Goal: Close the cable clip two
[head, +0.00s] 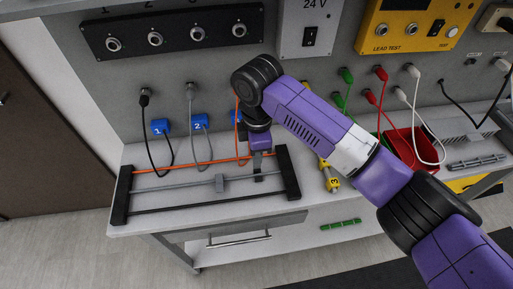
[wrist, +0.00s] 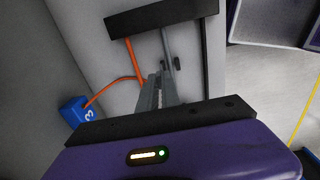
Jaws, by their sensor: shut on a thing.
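A cable frame (head: 122,193) with black end blocks lies on the white bench, with orange, grey and black lines running between them. In the wrist view the narrow grey fingers (wrist: 158,92) come together at the grey line (wrist: 169,48), beside the orange cable (wrist: 131,58). The fingers hide most of the held clip.
Blue tags 1 (head: 160,126), 2 (head: 200,122) and 3 (wrist: 75,111) mark cables from the grey wall panel. A drawer (head: 240,236) is below the bench top.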

